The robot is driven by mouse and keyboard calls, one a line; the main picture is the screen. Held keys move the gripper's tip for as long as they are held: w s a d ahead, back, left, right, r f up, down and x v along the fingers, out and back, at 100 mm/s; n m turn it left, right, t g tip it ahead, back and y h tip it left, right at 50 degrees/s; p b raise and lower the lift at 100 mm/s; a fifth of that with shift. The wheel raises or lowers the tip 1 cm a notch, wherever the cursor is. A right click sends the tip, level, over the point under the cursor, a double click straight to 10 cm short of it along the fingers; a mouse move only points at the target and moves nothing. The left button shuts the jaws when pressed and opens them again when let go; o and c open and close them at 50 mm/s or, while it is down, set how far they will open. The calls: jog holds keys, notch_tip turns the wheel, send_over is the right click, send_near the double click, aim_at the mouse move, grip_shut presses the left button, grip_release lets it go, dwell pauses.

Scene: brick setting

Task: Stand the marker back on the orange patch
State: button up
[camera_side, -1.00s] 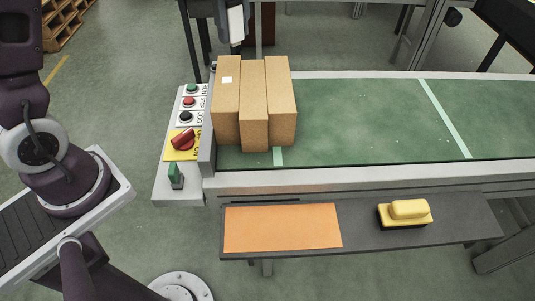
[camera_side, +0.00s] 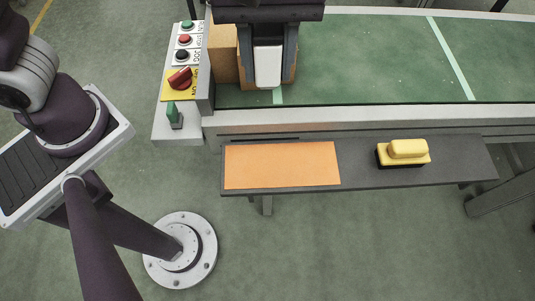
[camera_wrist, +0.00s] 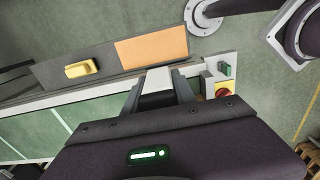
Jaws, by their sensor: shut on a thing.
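My gripper (camera_side: 268,82) is in front of the cartons at the left end of the belt. It is shut on a pale block, which I take to be the marker (camera_side: 268,65); it shows between the two dark fingers. In the wrist view the marker (camera_wrist: 158,79) also sits between the fingers of my gripper (camera_wrist: 157,90). The orange patch (camera_side: 281,165) is a bare flat rectangle on the left part of the dark shelf, below the gripper in the side picture. The marker is apart from it. The marker's far side is hidden.
Brown cartons (camera_side: 223,55) stand on the green belt (camera_side: 360,60), mostly hidden by my gripper. A control panel (camera_side: 160,128) with buttons, a red knob and a green switch is at left.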

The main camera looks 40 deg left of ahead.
notch_tip(320, 180, down, 27)
jog(key=o, duration=1)
jog(key=shift+f, duration=0.15)
notch_tip(320, 180, up, 12)
jog(key=a+r+m+t+h, duration=0.1)
jog(key=a+r+m, duration=0.1)
jog(key=a+r, duration=0.4)
jog(key=a+r+m+t, duration=0.1)
jog(key=a+r, duration=0.2)
jog(key=r, duration=0.5)
jog(key=s+a+r+m+t, duration=0.1)
jog(key=s+a+r+m, duration=0.1)
jog(key=s+a, duration=0.1)
jog(key=s+a+r+m+t, duration=0.1)
jog(key=s+a+r+m, duration=0.1)
jog(key=s+a, duration=0.1)
jog(key=s+a+r+m+t+y, duration=0.1)
jog(key=s+a+r+m, duration=0.1)
jog(key=s+a, duration=0.1)
jog(key=shift+s+a+r+t, duration=0.1)
jog(key=shift+s+a+t, duration=0.05)
jog(key=shift+a, duration=0.2)
jog(key=shift+s+a+r+t, duration=0.1)
jog(key=shift+a+t, duration=0.05)
jog(key=shift+a, duration=0.2)
